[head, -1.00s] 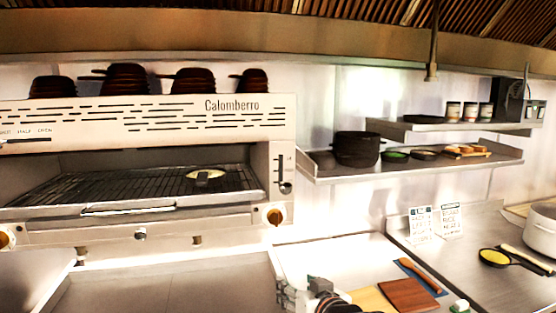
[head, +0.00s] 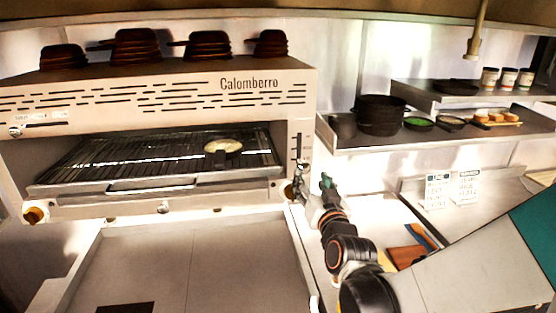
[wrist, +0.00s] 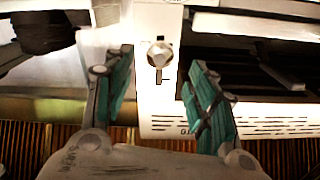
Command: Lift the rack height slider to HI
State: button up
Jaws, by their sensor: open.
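The rack height slider has a pale faceted knob (wrist: 158,54), seen between my fingers in the wrist view. Its dark slot (head: 298,146) runs up the right front panel of the Calomberro grill (head: 200,88). In the head view the knob sits at the slot's low end, partly crowded by my gripper (head: 313,186). My gripper is open and just in front of that panel. In the wrist view, my gripper's teal-padded fingers (wrist: 157,68) stand on either side of the knob, with gaps showing. I cannot tell how far the knob is in depth.
A round pan (head: 222,147) lies on the grill rack (head: 90,160). A shelf (head: 440,138) with a black pot (head: 380,116) is to the right. A cutting board (head: 405,256) lies on the counter.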

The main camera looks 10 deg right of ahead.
aim_at(301, 165)
jog(key=w, duration=1)
jog(key=shift+p, duration=0.3)
grip_shut()
